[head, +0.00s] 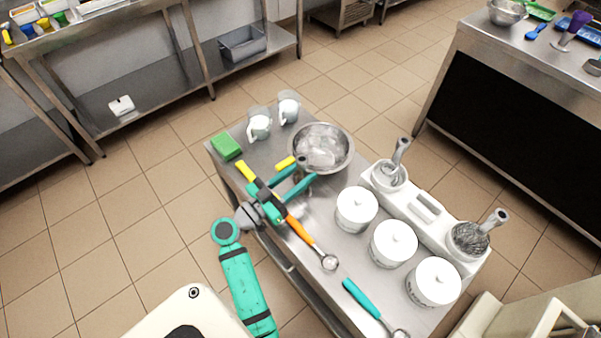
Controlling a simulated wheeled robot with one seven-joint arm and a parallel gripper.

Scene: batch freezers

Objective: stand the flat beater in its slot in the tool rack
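The tool rack is a long white block (408,203) on the right side of the steel table. A grey tool with an upright handle (401,150) stands at its far end, and a wire whisk (470,238) stands at its near end. The middle slot (426,207) looks empty. My gripper (306,172) is low over the table, in front of the steel bowl, with its teal fingers apart. A small grey piece (303,160) shows at the fingertips. It may be the flat beater, but most of it is hidden, and I cannot tell whether the fingers touch it.
A steel bowl (321,147) stands just beyond my gripper. Three white lidded canisters (393,243) stand between it and the rack's near side. An orange-handled scoop (300,230), a teal-handled scoop (362,299), a green sponge (226,146) and two pitchers (259,127) share the table.

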